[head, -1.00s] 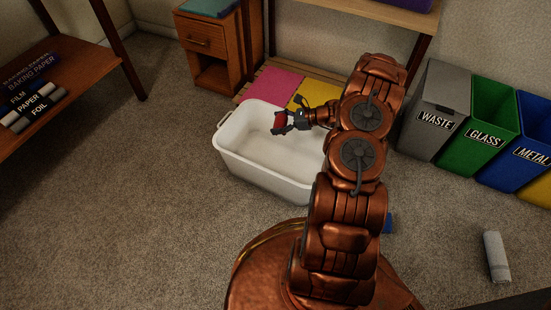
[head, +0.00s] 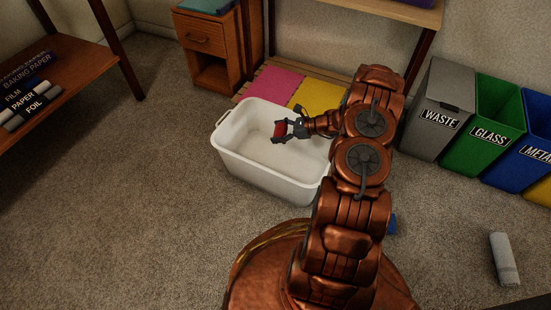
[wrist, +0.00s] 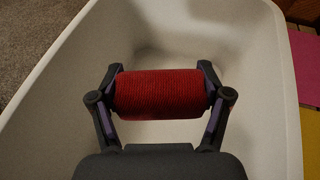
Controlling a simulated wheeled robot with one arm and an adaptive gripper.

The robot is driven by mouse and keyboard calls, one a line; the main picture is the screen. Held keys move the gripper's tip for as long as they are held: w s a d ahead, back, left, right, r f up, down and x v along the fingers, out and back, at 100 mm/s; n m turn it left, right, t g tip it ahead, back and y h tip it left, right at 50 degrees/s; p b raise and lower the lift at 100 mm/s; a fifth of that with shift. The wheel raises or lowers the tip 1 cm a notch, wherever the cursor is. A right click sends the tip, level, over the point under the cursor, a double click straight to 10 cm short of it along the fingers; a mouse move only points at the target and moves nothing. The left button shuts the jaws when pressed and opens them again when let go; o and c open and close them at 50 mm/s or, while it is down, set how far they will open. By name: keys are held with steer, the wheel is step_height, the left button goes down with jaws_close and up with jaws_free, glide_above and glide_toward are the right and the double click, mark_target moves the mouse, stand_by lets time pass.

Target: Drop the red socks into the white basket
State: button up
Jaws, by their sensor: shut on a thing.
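The red socks (wrist: 162,94) are a rolled, ribbed bundle held crosswise between the two fingers of my gripper (head: 280,131). In the wrist view my gripper (wrist: 161,97) is shut on the bundle, one finger at each end. The white basket (head: 262,169) stands on the carpet in front of my base. In the wrist view its white walls (wrist: 55,85) surround the socks. The socks are over the basket's open top; how far above its floor I cannot tell. The basket looks empty where it shows; my arm hides part of its right side.
Waste, glass and metal bins (head: 440,115) stand at the right. A grey-white roll (head: 503,259) lies on the carpet at the lower right. A pink sheet (head: 272,86) and a yellow sheet (head: 318,97) lie on a low shelf behind the basket. Open carpet lies to the left.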

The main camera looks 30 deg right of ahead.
steer(key=o, duration=0.9)
steer(key=v, duration=1.2)
steer(key=shift+r, duration=0.15)
